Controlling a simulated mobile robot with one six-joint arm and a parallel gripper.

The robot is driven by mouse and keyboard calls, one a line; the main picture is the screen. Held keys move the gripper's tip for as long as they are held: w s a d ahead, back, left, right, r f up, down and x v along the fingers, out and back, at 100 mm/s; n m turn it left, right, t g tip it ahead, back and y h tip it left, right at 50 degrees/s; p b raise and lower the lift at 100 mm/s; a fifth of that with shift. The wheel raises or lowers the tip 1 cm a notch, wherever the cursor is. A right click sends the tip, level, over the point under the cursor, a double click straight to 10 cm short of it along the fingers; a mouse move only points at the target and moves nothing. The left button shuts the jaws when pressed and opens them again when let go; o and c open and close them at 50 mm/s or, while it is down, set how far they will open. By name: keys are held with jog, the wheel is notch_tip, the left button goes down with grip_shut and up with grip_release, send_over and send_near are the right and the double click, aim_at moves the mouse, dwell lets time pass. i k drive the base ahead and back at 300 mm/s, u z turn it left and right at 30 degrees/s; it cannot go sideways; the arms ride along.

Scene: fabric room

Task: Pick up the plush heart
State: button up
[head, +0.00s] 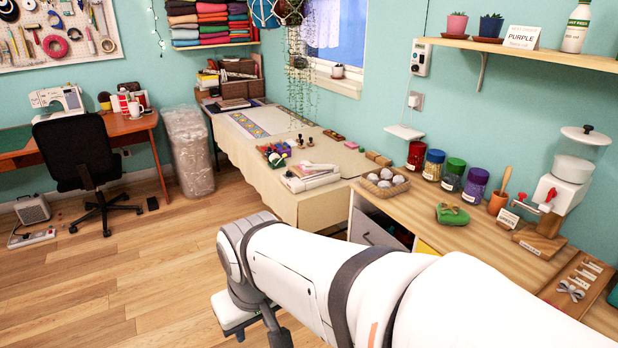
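I cannot make out a clear plush heart in the head view. A small green, soft-looking item (452,214) with a pale detail on top lies on the wooden counter (480,238); its shape is too small to tell for sure. My white arm reaches from the lower right towards the bottom middle and bends downward there.
Several coloured jars (449,176), a basket of pale balls (381,182) and a white hand-cranked machine (562,186) stand on the counter. A cloth-covered table (270,195) adjoins it. A black chair (77,160) stands left. The wooden floor (130,270) is open at left.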

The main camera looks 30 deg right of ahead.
aim_at(462, 218)
jog(key=i, duration=1.35)
jog(key=z, duration=2.6)
jog(key=i, duration=1)
jog(key=u, duration=0.05)
